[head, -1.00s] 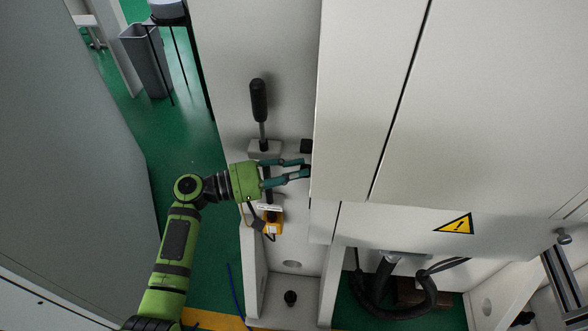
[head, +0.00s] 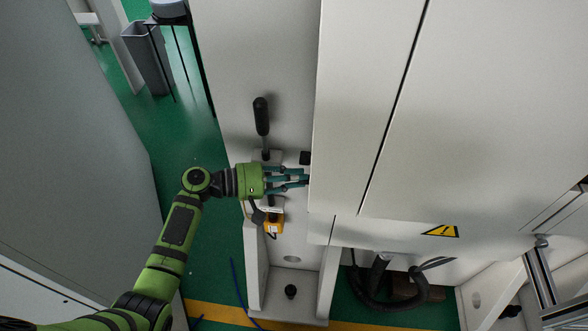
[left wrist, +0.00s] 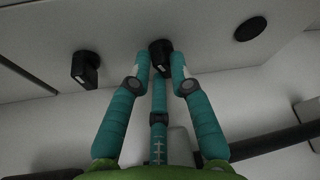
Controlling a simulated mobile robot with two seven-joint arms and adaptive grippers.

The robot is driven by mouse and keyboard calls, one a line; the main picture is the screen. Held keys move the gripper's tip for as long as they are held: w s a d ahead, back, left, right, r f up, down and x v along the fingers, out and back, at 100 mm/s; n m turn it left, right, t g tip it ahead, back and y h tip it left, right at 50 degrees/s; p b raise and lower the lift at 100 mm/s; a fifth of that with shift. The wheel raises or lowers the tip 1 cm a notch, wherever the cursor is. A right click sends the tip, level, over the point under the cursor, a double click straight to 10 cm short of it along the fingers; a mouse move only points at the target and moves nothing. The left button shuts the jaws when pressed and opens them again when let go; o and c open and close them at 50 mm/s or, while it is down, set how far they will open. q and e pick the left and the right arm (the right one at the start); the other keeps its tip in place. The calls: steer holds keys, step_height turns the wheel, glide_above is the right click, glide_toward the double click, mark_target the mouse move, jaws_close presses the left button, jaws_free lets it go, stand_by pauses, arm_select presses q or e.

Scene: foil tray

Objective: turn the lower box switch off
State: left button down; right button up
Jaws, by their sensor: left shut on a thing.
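My left gripper (head: 303,177) reaches in from the left to the front of the pale cabinet side in the head view. In the left wrist view its teal fingers (left wrist: 161,66) are shut around a small black switch knob (left wrist: 160,50) on the pale panel. The fingertips cover part of this knob, and in the head view it is hidden by the fingers and the cabinet edge. A second black switch knob (left wrist: 85,69) sits apart to the left in the left wrist view. A black knob also shows just above the gripper in the head view (head: 305,157). My right gripper is not in view.
A black-handled lever (head: 261,117) stands just above the gripper. A yellow box (head: 273,221) with a cable is below it. The cabinet door (head: 365,110) juts out at right. A round black fitting (left wrist: 250,28) is at right in the wrist view.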

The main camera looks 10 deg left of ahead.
arm_select(q)
steer(key=shift+n+p, duration=0.6)
steer(key=shift+p, duration=0.05)
steer(key=c, duration=1.1)
jaws_free()
steer(key=v, duration=0.8)
steer(key=shift+w+r, duration=0.1)
steer(key=shift+r, duration=0.1)
